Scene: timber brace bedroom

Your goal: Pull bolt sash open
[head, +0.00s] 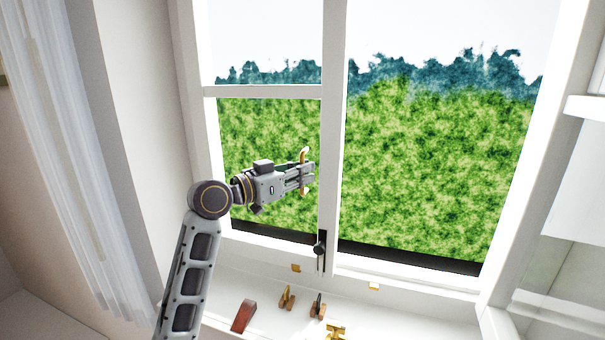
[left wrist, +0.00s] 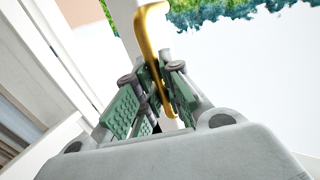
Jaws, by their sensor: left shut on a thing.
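The window sash (head: 326,200) has a white frame and stands in the left part of the window, with green hedge behind its glass. It looks closed or nearly so; I cannot tell if there is a gap. A brass pull handle (head: 304,154) is on its right side, and the handle also shows in the left wrist view (left wrist: 149,50). My left gripper (head: 304,178) is shut on this handle, between its green pads in the left wrist view (left wrist: 152,98). A black bolt (head: 319,250) sits low on the sash's right edge. My right gripper is out of view.
On the white sill (head: 270,289) stand a red-brown wedge (head: 244,315) and small brass-and-wood pieces (head: 287,298), (head: 317,306). A brass fitting (head: 335,331) lies at the lower edge. A curtain (head: 60,130) hangs at the left. A fixed pane (head: 425,170) is on the right.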

